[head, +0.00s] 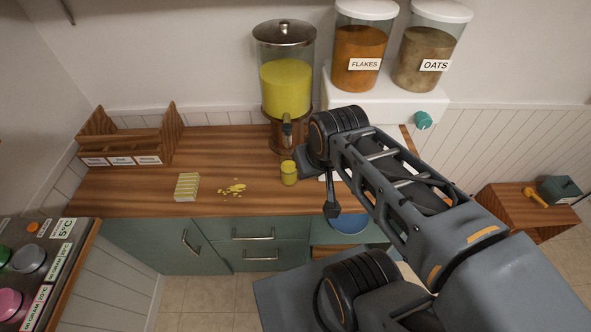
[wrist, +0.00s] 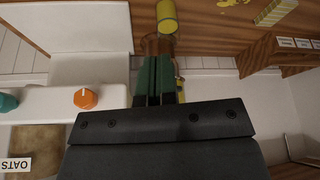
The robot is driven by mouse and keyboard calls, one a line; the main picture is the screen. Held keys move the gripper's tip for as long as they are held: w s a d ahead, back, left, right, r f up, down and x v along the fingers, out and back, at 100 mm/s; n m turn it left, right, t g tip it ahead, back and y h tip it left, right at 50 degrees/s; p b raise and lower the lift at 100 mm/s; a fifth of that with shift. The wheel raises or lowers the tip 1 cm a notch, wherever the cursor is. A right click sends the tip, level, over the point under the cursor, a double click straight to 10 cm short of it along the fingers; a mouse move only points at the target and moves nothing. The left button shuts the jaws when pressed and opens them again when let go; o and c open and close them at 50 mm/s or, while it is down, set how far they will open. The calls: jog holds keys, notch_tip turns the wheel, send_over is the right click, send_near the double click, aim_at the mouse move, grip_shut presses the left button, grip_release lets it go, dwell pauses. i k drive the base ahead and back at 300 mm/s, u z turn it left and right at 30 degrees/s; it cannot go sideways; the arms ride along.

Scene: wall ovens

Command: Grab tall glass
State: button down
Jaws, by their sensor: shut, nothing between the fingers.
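A glass (head: 289,173) filled with yellow stands upright on the wooden counter in the head view, just in front of the juice dispenser. It is the only drinking glass I can make out. In the wrist view the yellow glass (wrist: 167,17) shows at the top edge, beyond my fingertips and apart from them. My gripper (wrist: 158,58) is shut and empty, its green fingers side by side and directed toward the glass side of the picture. In the head view the fingers are hard to make out beside my dark wrist.
The dispenser (head: 285,85) of yellow juice stands behind the glass. A white cereal unit (head: 375,107) with flakes and oats containers stands to the right. A yellow-striped block (head: 187,187) and yellow crumbs (head: 234,188) lie left of the glass. A wooden rack (head: 125,145) stands at the back left.

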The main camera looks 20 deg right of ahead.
aim_at(289, 175)
jog(key=u, duration=2.45)
jog(key=k, duration=0.5)
jog(key=z, duration=0.55)
